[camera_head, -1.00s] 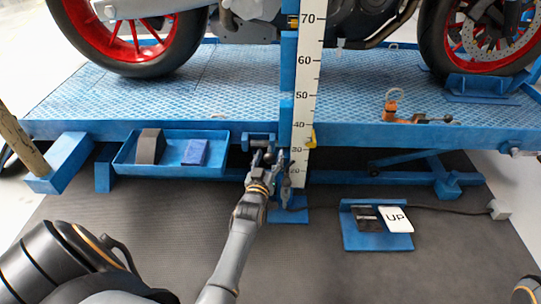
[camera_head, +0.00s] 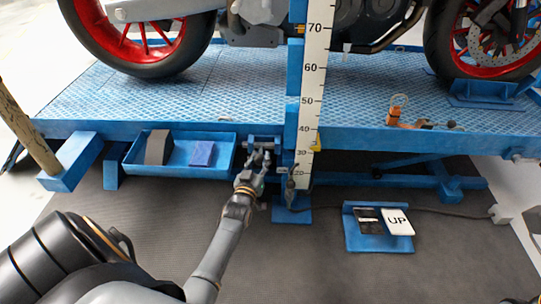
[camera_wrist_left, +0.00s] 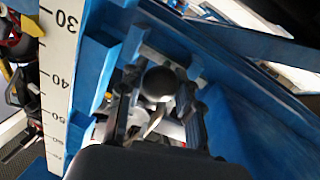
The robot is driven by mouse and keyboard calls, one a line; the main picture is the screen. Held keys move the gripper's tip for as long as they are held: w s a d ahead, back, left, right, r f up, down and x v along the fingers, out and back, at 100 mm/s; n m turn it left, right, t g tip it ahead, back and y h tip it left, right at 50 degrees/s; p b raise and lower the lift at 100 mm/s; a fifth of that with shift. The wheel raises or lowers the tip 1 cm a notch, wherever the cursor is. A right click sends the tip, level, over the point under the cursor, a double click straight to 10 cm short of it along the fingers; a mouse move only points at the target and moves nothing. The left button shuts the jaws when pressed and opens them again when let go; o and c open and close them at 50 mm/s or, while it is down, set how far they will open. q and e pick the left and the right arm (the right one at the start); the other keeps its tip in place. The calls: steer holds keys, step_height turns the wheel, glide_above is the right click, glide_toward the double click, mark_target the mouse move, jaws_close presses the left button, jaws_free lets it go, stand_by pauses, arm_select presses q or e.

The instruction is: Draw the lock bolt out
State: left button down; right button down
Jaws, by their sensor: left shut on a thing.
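The lock bolt sits at the blue bracket (camera_head: 264,141) on the lift's front edge, just left of the scale post. Its dark round knob (camera_wrist_left: 158,84) shows between my fingers in the left wrist view; the rest of the bolt is mostly hidden by the fingers. My left gripper (camera_head: 262,158) is shut on the bolt's knob, below and in front of the bracket. It also shows in the left wrist view (camera_wrist_left: 158,105). My right gripper is out of view.
A white numbered scale (camera_head: 313,90) stands right of the bracket. A blue tray (camera_head: 180,168) with two blocks hangs to the left. The blue lift platform (camera_head: 230,90) carries a motorcycle. An UP pedal (camera_head: 398,222) lies on the floor to the right.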

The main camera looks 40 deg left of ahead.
arm_select(q)
steer(key=shift+s+a+f, duration=0.1)
steer(key=shift+s+a, duration=0.05)
steer(key=shift+a, duration=0.1)
steer(key=c, duration=1.1)
jaws_free()
steer(key=shift+c, duration=0.2)
steer(key=shift+o, duration=1.1)
steer(key=shift+s+a, duration=0.1)
steer(key=shift+s, duration=0.05)
steer(key=shift+s+d, duration=0.3)
steer(key=shift+s, duration=0.1)
steer(key=v, duration=1.1)
